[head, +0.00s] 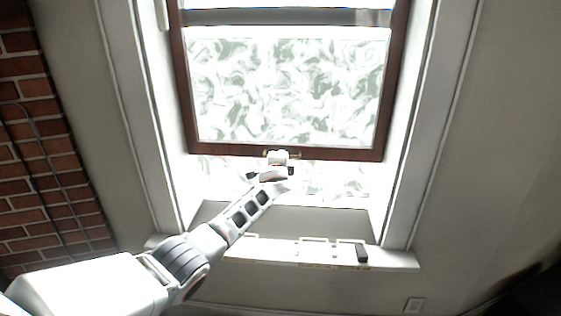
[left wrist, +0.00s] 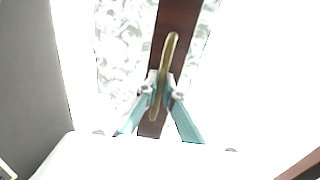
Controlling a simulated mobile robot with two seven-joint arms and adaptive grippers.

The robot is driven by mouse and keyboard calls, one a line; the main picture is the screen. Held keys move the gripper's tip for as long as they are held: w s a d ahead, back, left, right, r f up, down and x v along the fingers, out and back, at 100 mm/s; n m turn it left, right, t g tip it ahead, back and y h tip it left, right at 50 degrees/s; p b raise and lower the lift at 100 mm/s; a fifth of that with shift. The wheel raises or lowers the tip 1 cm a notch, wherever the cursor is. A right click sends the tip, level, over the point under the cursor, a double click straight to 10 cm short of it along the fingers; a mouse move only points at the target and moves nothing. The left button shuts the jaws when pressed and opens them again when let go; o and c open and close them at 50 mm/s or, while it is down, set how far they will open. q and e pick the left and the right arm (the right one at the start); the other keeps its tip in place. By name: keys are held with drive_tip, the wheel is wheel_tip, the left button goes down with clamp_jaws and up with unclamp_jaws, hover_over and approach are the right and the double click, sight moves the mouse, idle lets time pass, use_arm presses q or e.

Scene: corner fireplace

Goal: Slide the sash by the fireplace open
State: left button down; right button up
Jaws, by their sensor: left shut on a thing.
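The sash (head: 340,154) is a dark brown wooden frame around frosted, swirl-patterned glass. Its bottom rail stands above the sill, with a strip of patterned pane showing below it. A brass handle (left wrist: 172,48) sits on the bottom rail, which also shows in the left wrist view (left wrist: 181,17). My left gripper (head: 278,158) reaches up from the lower left to the middle of the rail. In the left wrist view its fingers (left wrist: 160,92) are closed around the handle. In the head view the gripper hides most of the handle. My right gripper is in neither view.
A white sill (head: 390,258) runs under the window, with a small dark object (head: 361,253) on its right part. White trim (head: 432,120) borders both sides. The brick fireplace (head: 35,150) is at the left.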

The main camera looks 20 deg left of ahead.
use_arm(q)
drive_tip(key=shift+r, duration=0.35)
drive_tip(key=c, duration=2.5)
unclamp_jaws()
drive_tip(key=shift+f, duration=0.15)
drive_tip(key=shift+f, duration=0.1)
drive_tip(key=shift+s, duration=0.1)
drive_tip(key=v, duration=1.2)
